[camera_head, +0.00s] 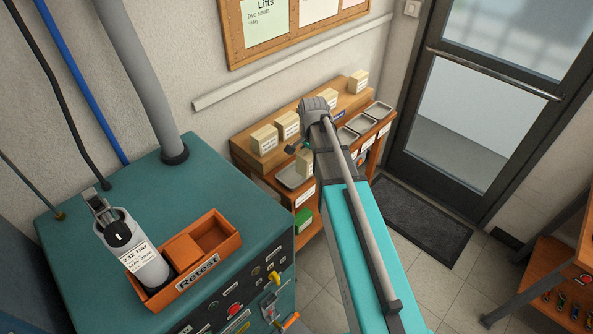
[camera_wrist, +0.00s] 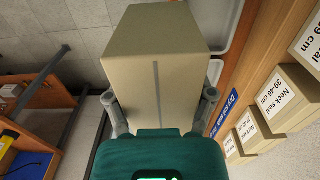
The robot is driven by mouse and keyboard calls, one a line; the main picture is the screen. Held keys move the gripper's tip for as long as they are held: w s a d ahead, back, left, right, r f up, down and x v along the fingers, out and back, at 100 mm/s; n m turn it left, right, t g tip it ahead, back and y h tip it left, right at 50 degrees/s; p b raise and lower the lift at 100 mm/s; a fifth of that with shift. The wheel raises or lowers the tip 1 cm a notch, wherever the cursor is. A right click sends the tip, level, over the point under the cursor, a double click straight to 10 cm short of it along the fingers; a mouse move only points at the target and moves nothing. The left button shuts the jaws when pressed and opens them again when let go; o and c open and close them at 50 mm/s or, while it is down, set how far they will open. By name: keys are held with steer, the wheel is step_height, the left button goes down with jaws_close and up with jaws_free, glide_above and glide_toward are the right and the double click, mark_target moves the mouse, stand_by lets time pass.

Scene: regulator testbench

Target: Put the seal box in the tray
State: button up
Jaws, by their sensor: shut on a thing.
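A cream seal box (camera_wrist: 155,60) fills the upper middle of the wrist view, held between the two fingers of my gripper (camera_wrist: 160,108). In the head view the box (camera_head: 304,161) is partly hidden by my arm. My gripper (camera_head: 304,149) is over the front of the shelf unit there. A shallow grey tray (camera_head: 291,177) lies just below and left of the box. I cannot tell the gap between box and tray. More grey trays (camera_head: 378,110) line the shelf to the right, and pale tray rims (camera_wrist: 216,70) show beside the box in the wrist view.
Several labelled cream boxes (camera_head: 264,139) stand on the raised wooden ledge behind the trays; neck seal boxes (camera_wrist: 285,97) show at right in the wrist view. A green bench (camera_head: 215,190) at left carries a grey cylinder (camera_head: 135,250) and an orange Retest box (camera_head: 222,256).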

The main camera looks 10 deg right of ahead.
steer(key=w+a+f+b, duration=0.1)
steer(key=w+f, duration=0.1)
steer(key=w+a+f+b, duration=0.1)
steer(key=w+f+b, duration=0.1)
steer(key=w+a+f+b, duration=0.1)
steer(key=f+b, duration=0.1)
steer(key=shift+w+a+f, duration=0.1)
steer(key=shift+w+a, duration=0.15)
steer(key=shift+w, duration=0.15)
steer(key=shift+b, duration=0.3)
steer(key=shift+w+a+f+b, duration=0.25)
steer(key=shift+w+f+b, duration=0.2)
steer(key=shift+f+b, duration=0.3)
steer(key=shift+s+f+b, duration=0.1)
steer(key=shift+f+b, duration=1.15)
steer(key=shift+f, duration=0.1)
steer(key=o, duration=1.2)
step_height(320, 180, up, 12)
steer(key=p, duration=1.2)
